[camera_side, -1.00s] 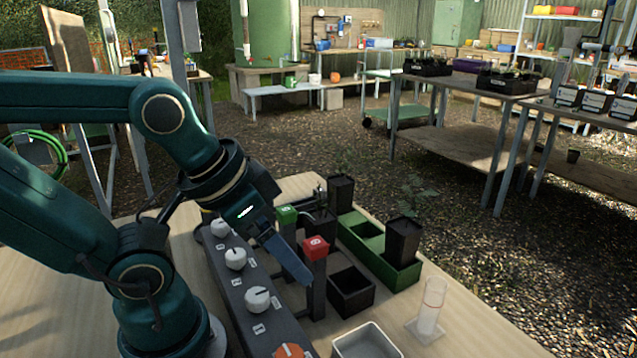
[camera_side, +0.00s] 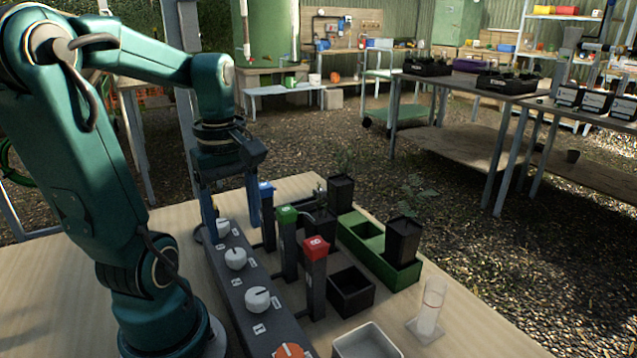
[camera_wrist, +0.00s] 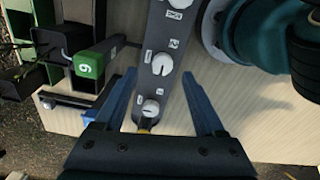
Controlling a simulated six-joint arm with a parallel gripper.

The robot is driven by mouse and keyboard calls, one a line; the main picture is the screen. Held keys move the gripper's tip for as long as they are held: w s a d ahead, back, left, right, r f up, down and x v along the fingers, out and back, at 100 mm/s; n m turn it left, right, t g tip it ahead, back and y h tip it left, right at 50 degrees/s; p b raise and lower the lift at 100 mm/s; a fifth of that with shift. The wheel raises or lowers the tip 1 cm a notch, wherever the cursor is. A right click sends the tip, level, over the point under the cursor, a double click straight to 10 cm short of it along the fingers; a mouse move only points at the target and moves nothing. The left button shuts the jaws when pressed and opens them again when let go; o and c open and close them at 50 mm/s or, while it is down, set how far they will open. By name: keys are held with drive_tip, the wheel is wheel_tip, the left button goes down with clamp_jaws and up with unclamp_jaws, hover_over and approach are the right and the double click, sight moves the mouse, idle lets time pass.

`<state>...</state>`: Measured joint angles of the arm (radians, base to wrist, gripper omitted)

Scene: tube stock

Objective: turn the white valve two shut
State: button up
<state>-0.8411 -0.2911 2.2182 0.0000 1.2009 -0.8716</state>
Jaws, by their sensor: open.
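A dark valve panel (camera_side: 246,283) carries a row of white knobs: a far one (camera_side: 222,227), a middle one (camera_side: 235,258) and a near one (camera_side: 257,299). I cannot read for certain which is valve two. My gripper (camera_side: 231,222) is open and points down over the panel's far end, with a finger on either side. In the wrist view, the far knob (camera_wrist: 150,107) lies between the blue fingers, and the middle knob (camera_wrist: 162,63) appears level with the fingertips (camera_wrist: 158,70). Neither finger visibly grips a knob.
Posts with blue (camera_side: 266,188), green (camera_side: 287,213) and red (camera_side: 316,248) tops stand close to the right of the panel. An orange knob (camera_side: 289,350) sits at its near end. A green tray (camera_side: 378,256), a black pot (camera_side: 351,292) and a cylinder (camera_side: 430,305) stand further right.

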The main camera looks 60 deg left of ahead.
sight(235, 253)
drive_tip(key=shift+s+a+f+n, duration=0.25)
drive_tip(key=shift+s+a+n, duration=0.05)
drive_tip(key=shift+a, duration=0.05)
drive_tip(key=shift+f, duration=2.45)
clamp_jaws()
